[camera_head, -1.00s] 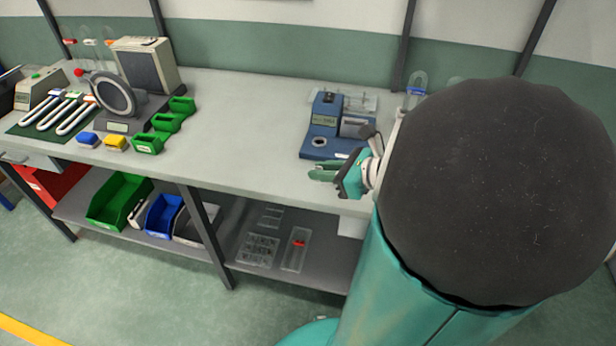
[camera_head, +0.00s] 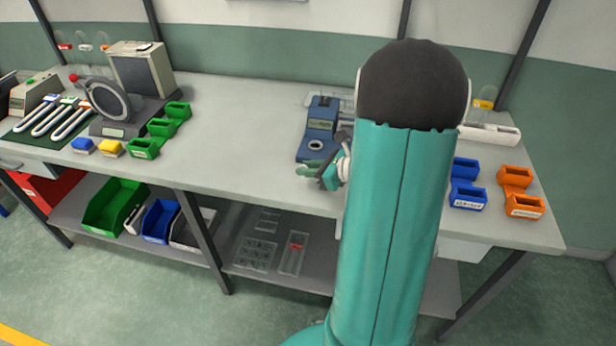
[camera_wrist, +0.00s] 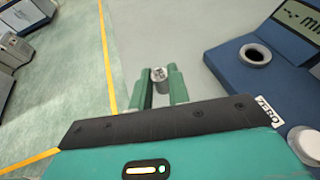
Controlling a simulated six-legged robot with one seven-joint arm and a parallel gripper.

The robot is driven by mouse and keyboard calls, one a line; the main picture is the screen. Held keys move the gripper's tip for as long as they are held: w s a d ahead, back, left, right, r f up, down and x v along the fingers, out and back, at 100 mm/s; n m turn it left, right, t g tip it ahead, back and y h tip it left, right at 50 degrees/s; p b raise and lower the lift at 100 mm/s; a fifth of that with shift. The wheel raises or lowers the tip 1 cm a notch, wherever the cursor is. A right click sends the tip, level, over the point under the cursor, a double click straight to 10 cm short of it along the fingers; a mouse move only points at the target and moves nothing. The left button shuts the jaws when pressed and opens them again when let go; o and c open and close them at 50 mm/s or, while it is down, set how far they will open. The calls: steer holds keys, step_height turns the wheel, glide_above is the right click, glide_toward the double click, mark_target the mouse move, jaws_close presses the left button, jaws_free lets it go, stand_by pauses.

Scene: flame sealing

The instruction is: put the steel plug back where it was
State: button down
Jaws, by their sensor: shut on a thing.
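The steel plug (camera_wrist: 158,78) is a small grey cylinder held between the green fingers of my gripper (camera_wrist: 160,84) in the wrist view. My gripper also shows in the head view (camera_head: 312,172), shut, close to the front of the blue instrument. The blue instrument (camera_head: 322,118) stands on the bench and has a round dark-centred hole with a pale rim in its top. In the wrist view that hole (camera_wrist: 257,54) lies to the right of the plug, apart from it. The plug is too small to make out in the head view.
The grey bench top (camera_head: 235,125) is clear left of the instrument. Green bins (camera_head: 145,148) stand further left; blue bins (camera_head: 466,170) and orange bins (camera_head: 520,190) stand right of my arm. A round-framed device (camera_head: 108,100) stands at the left. My arm hides part of the bench.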

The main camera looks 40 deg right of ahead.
mark_target(308, 186)
steer(key=shift+w+d+f, duration=0.2)
steer(key=shift+w+f, duration=0.1)
steer(key=shift+f, duration=0.15)
steer(key=shift+w+f, duration=0.1)
steer(key=shift+f, duration=1.5)
steer(key=shift+d, duration=0.1)
steer(key=shift+f, duration=0.15)
steer(key=c, duration=1.3)
jaws_free()
steer(key=shift+c, duration=0.2)
